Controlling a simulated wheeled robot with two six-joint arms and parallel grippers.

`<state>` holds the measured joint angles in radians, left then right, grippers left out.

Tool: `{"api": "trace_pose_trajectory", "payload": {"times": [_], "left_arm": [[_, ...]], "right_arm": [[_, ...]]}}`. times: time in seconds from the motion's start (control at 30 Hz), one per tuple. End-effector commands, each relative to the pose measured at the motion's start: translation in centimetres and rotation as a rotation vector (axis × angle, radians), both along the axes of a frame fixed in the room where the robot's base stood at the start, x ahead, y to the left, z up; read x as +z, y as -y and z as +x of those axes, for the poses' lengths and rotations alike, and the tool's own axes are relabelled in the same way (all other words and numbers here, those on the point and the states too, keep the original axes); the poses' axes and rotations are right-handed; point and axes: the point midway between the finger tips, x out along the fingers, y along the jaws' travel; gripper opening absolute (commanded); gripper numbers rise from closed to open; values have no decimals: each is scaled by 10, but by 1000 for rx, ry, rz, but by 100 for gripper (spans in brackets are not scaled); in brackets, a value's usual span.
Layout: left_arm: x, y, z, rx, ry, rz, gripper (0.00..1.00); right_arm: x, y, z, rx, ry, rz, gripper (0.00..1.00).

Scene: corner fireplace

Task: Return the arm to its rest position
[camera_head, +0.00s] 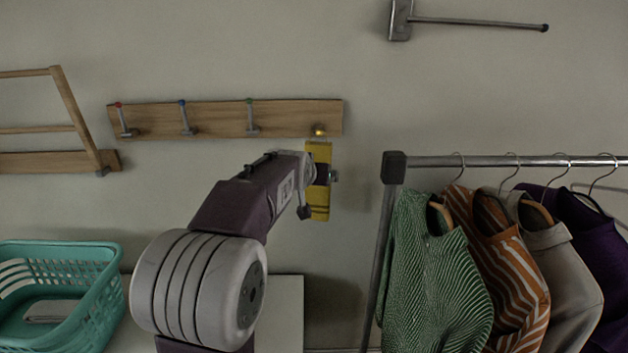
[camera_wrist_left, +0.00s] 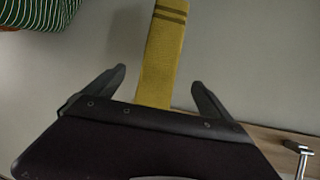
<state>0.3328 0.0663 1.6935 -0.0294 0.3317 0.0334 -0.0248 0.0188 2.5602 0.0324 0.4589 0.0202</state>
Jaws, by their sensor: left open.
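A yellow cloth strip with dark stripes (camera_head: 319,211) hangs straight down below the yellow-marked hook (camera_head: 320,132) at the right end of the wooden hook rail (camera_head: 217,118). My left arm rises from the bottom middle of the head view, and its gripper (camera_head: 323,176) is in front of the strip, covering its middle. In the left wrist view the gripper (camera_wrist_left: 161,82) is open, with one finger on each side of the yellow strip (camera_wrist_left: 165,50) and visible gaps between. Whether the strip touches the hook is unclear. My right gripper is out of view.
A clothes rail (camera_head: 480,161) with several hanging garments (camera_head: 435,270) stands at the right. A teal basket (camera_head: 95,290) stands at lower left, a wooden rack (camera_head: 75,115) is on the wall at left, and a metal wall bar (camera_head: 470,22) is at upper right.

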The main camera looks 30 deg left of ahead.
Motion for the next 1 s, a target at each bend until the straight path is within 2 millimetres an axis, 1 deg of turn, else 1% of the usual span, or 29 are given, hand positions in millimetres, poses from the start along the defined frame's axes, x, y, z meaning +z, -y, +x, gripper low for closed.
{"api": "trace_pose_trajectory", "payload": {"times": [0.27, 0.33, 0.37, 0.43, 0.47, 0.5, 0.57, 0.6, 0.67, 0.7, 0.73, 0.77, 0.8, 0.9, 1.0], "left_arm": [[1, 0, -1, 0, 0, 0, 95], [-4, 3, -2, -4, -9, -4, 95], [-10, 6, -3, -10, -23, -9, 95], [-39, 23, -9, -36, -87, -33, 95], [-57, 34, -15, -52, -128, -48, 95], [-85, 51, -26, -77, -195, -70, 95], [-129, 78, -49, -120, -307, -102, 95], [-157, 95, -68, -147, -384, -121, 95], [-196, 120, -101, -187, -500, -144, 95], [-218, 134, -125, -210, -574, -157, 95], [-233, 143, -143, -226, -627, -165, 95], [-246, 151, -161, -241, -677, -171, 95], [-261, 160, -183, -258, -737, -178, 95], [-286, 173, -229, -289, -854, -186, 95], [-297, 179, -254, -304, -917, -190, 95]], "right_arm": [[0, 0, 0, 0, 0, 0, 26], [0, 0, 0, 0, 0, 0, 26], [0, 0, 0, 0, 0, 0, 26], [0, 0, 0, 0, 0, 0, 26], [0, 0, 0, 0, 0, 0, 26], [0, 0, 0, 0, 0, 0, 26], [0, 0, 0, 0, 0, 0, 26], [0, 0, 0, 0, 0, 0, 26], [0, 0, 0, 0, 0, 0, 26], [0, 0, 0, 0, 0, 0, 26], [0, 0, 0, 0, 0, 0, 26], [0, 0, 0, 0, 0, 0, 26], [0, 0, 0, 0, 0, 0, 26], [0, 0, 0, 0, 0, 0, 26], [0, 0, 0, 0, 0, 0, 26]]}}
